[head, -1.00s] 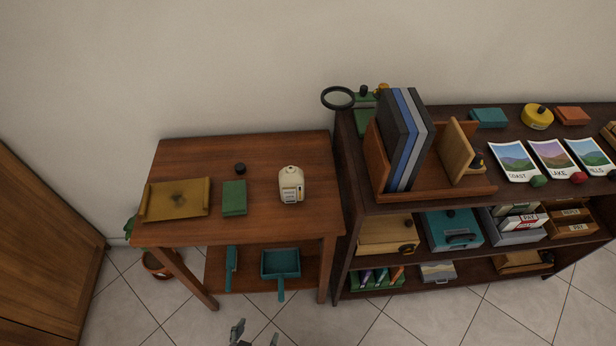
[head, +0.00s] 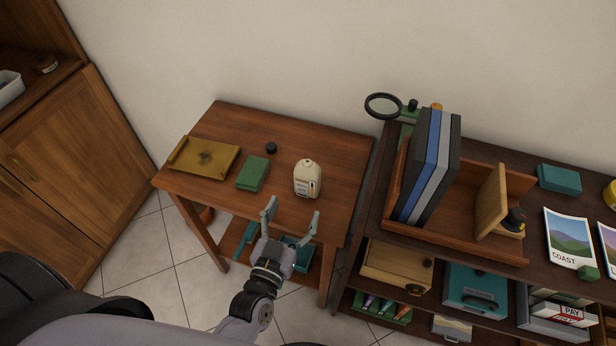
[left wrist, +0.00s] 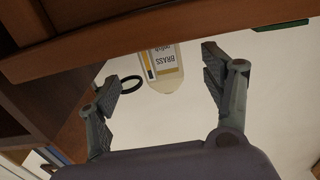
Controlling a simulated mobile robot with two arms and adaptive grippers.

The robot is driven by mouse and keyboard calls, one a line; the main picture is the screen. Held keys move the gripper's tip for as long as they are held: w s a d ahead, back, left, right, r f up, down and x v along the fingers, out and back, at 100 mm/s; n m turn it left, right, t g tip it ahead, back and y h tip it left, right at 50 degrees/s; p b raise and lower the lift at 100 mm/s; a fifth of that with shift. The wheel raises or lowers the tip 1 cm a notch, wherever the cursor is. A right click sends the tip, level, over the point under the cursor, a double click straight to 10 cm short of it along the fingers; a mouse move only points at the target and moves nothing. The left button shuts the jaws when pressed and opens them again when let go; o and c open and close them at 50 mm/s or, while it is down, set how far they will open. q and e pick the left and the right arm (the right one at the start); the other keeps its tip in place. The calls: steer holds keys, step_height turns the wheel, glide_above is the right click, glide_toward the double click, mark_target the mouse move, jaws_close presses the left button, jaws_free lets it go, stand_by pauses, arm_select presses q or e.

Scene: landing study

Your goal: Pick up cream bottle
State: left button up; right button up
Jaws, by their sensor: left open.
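The cream bottle (head: 307,180) stands upright on the wooden side table (head: 330,145), near its front right part, with a printed label on its front. My left gripper (head: 292,212) is open and empty, just in front of the table edge, its fingers pointing towards the bottle without touching it. In the left wrist view the bottle (left wrist: 162,68) appears upside down beyond the table edge, between the two spread fingers (left wrist: 158,75). Its lower part is hidden there by the table edge. My right gripper is in neither view.
A green box (head: 253,173), a small black knob-like object (head: 271,148) and a brass tray (head: 205,157) lie left of the bottle. A teal dustpan (head: 297,254) is on the shelf below. A dark bookcase (head: 376,215) stands close on the right.

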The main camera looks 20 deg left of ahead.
mark_target(305, 187)
arm_select(q)
steer(key=w, duration=0.3)
steer(key=shift+w+d, duration=0.1)
steer(key=shift+w, duration=0.55)
steer(key=w, duration=0.4)
steer(key=shift+w+d+r+p, duration=0.1)
steer(key=shift+d+r+p, duration=0.05)
steer(key=shift+r+p, duration=0.2)
steer(key=shift+w+f, duration=0.1)
steer(key=shift+w, duration=0.4)
steer(key=shift+c, duration=1.2)
steer(key=shift+s, duration=0.1)
steer(key=c, duration=1.1)
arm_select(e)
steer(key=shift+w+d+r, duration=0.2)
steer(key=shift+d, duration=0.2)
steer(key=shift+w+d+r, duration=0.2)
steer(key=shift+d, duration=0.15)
